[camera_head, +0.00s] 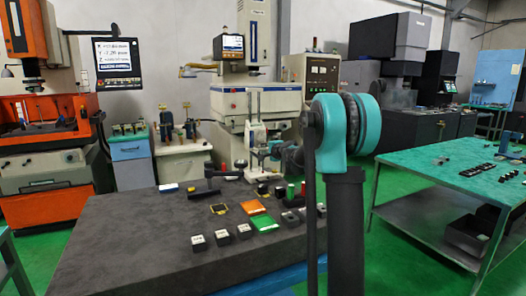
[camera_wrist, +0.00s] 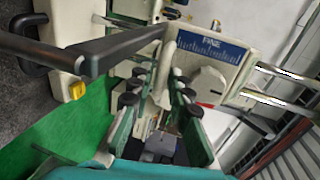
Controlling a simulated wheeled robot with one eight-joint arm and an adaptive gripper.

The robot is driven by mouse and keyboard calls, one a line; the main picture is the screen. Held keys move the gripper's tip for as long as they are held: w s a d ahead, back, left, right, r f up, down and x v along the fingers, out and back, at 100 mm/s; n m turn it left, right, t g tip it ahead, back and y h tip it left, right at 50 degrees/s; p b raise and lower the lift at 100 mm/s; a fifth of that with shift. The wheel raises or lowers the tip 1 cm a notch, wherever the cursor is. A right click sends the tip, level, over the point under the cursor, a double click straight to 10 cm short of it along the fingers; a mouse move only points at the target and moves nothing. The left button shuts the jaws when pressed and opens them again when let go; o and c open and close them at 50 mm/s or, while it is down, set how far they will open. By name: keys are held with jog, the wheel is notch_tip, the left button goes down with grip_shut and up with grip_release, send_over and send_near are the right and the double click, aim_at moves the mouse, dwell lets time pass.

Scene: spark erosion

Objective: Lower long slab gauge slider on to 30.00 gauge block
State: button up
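A pale upright gauge (camera_head: 257,145) stands at the back of the dark slab table (camera_head: 140,235) in the head view. In the wrist view, a cream upright body with a blue "FINE" label (camera_wrist: 208,48) and a dark arm (camera_wrist: 118,50) fill the area beyond my gripper. My gripper (camera_wrist: 158,82) shows two green fingers with black pads, standing apart. A cream part lies between or just behind the fingertips; contact is unclear. Small dark labelled blocks (camera_head: 221,237) sit on the slab; I cannot read which is 30.00. I cannot make out the slider's underside.
An orange plate (camera_head: 250,207) and a green plate (camera_head: 264,223) lie near the labelled blocks. Red and green upright pieces (camera_head: 291,191) stand behind them. A teal-topped bench (camera_head: 440,160) is at the right. The left front of the slab is clear.

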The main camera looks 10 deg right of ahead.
jog(key=shift+w+a+f, duration=0.1)
jog(key=shift+w+a, duration=0.1)
jog(key=shift+w, duration=0.4)
grip_shut()
